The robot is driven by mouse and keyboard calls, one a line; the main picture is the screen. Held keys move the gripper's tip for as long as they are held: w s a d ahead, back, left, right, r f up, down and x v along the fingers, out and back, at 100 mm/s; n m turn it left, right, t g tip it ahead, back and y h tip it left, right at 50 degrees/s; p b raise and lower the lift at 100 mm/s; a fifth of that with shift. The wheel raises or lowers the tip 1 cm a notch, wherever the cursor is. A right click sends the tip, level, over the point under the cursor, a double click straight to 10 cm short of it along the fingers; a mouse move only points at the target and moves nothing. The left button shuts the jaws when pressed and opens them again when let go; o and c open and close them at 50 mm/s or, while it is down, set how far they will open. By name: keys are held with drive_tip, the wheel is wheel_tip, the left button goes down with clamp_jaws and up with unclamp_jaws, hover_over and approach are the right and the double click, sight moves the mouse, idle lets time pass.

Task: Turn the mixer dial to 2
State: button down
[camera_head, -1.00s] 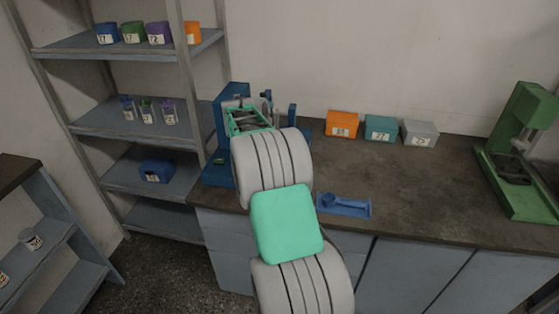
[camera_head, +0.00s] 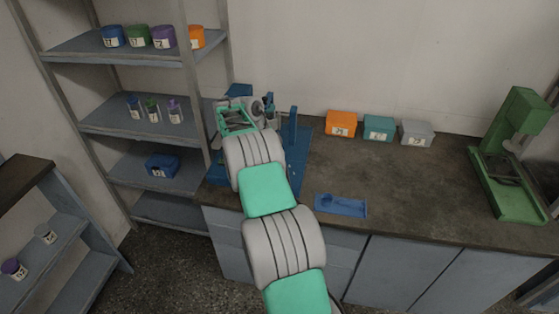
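A blue machine (camera_head: 297,165) stands at the left end of the counter, largely covered by my arm; I take it to be the mixer. Its base plate and an upright blue post show to the right of my arm, and a blue top part shows behind. No dial can be made out. My gripper (camera_head: 262,106) is at the machine's upper part, beyond my green wrist. Its fingers are small and partly hidden, so I cannot tell whether they are open or touching anything.
Orange (camera_head: 341,123), teal (camera_head: 379,128) and grey (camera_head: 416,133) boxes stand along the wall. A blue tray (camera_head: 341,205) lies near the counter's front edge. A green press (camera_head: 510,155) stands at the right. Shelves (camera_head: 135,127) with containers stand left. The middle counter is clear.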

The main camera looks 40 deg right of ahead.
idle(0.4)
drive_tip(key=c, duration=1.1)
unclamp_jaws()
drive_tip(key=shift+o, duration=0.2)
drive_tip(key=shift+r, duration=0.1)
drive_tip(key=p+v, duration=0.4)
drive_tip(key=v, duration=0.3)
drive_tip(key=shift+r, duration=0.3)
